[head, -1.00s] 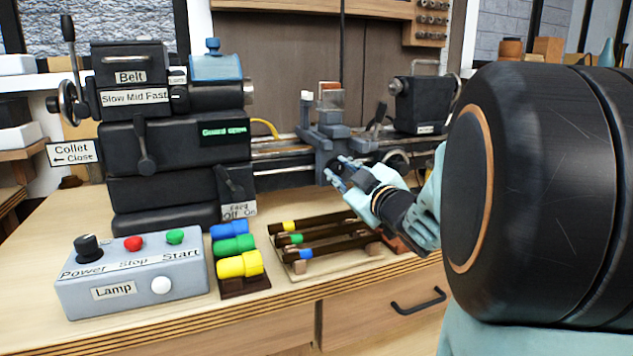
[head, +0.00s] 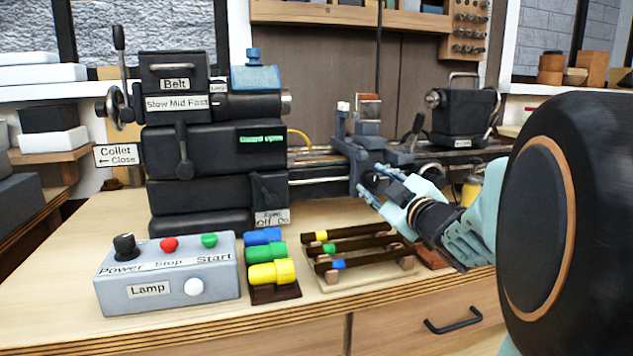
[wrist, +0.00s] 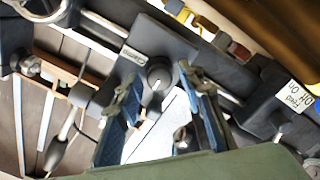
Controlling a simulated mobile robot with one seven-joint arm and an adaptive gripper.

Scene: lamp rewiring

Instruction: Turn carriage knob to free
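The carriage knob (wrist: 158,77) is a round dark knob with a white pointer mark, on a dark panel of the lathe carriage. A small white label (wrist: 132,55) sits beside it, too blurred to read surely. My gripper (wrist: 160,90) is open, with its two blue fingers spread on either side of the knob in the wrist view. Nothing shows between the fingers but the knob ahead; whether they touch it I cannot tell. In the head view my gripper (head: 369,180) is at the front of the grey carriage (head: 368,145), and the knob is not clearly visible there.
The lathe headstock (head: 200,150) stands left, with a Feed lever (head: 268,190) low on its front. Below my gripper lies a rack of dark bars (head: 350,245). The Lamp control box (head: 165,275) and coloured blocks (head: 268,255) are at front left. A tailstock (head: 463,115) stands right.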

